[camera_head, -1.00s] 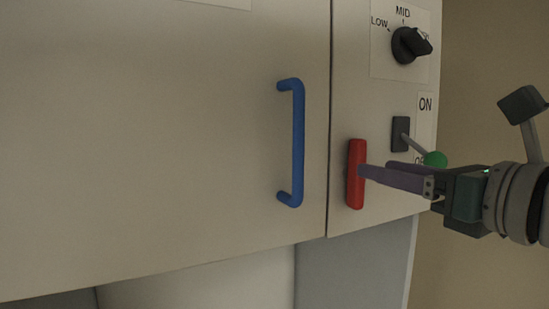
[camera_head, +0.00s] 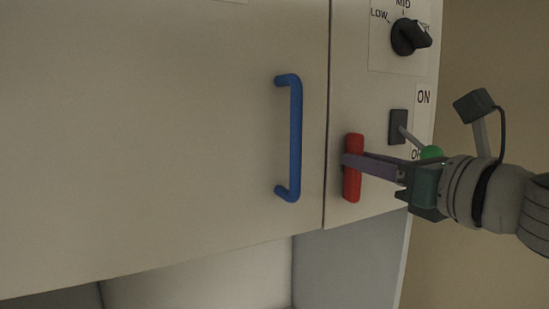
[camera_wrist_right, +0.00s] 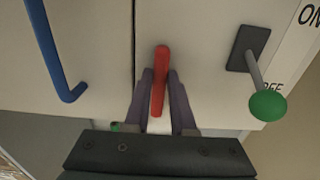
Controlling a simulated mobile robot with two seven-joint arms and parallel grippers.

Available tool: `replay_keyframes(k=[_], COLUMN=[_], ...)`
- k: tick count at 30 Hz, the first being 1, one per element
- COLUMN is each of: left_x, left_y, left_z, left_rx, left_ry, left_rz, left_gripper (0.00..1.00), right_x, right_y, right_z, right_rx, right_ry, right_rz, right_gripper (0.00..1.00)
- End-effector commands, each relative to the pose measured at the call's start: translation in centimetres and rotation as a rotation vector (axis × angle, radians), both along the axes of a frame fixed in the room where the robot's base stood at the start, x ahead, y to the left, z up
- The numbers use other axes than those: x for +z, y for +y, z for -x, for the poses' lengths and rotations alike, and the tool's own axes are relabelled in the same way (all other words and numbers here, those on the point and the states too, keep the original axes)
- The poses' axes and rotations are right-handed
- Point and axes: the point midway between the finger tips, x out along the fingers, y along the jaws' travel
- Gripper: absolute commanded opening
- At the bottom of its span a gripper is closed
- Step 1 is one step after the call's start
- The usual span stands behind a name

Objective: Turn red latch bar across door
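The red latch bar (camera_head: 354,189) is upright on the panel just right of the door seam. The door (camera_head: 150,130) is flush with the panel. My right gripper (camera_head: 348,160) reaches in from the right at the bar's middle. In the right wrist view, the red bar (camera_wrist_right: 160,75) lies between the two purple fingertips (camera_wrist_right: 160,88), one on each side and very near it. Whether they touch the bar is hard to see. The far finger is partly hidden in the head view. My left gripper is not in view.
The blue door handle (camera_head: 295,140) stands out left of the bar. A switch lever with a green knob (camera_head: 431,153) is close above my right gripper, and it shows right of it in the wrist view (camera_wrist_right: 268,105). A black dial (camera_head: 410,38) is higher up.

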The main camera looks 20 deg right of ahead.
Motion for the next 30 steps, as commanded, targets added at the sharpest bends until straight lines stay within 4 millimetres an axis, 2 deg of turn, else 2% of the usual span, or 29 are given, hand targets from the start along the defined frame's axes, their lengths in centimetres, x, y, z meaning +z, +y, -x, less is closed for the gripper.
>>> replay_keyframes(k=[1,6,20,30], left_x=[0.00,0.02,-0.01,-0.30], left_y=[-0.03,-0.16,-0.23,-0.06], left_z=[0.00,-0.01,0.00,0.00], left_rx=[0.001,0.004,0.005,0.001], left_ry=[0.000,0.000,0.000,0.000], left_rz=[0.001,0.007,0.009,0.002], left_gripper=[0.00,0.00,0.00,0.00], right_x=[0.00,0.01,0.01,-0.03], right_y=[0.00,0.00,-0.02,-0.25], right_z=[0.01,0.01,0.01,-0.02], right_rx=[0.000,0.000,0.000,0.000], right_ry=[0.000,0.000,0.001,0.012], right_rz=[0.000,0.000,-0.009,-0.161], right_gripper=[0.17,0.00,0.00,0.00])
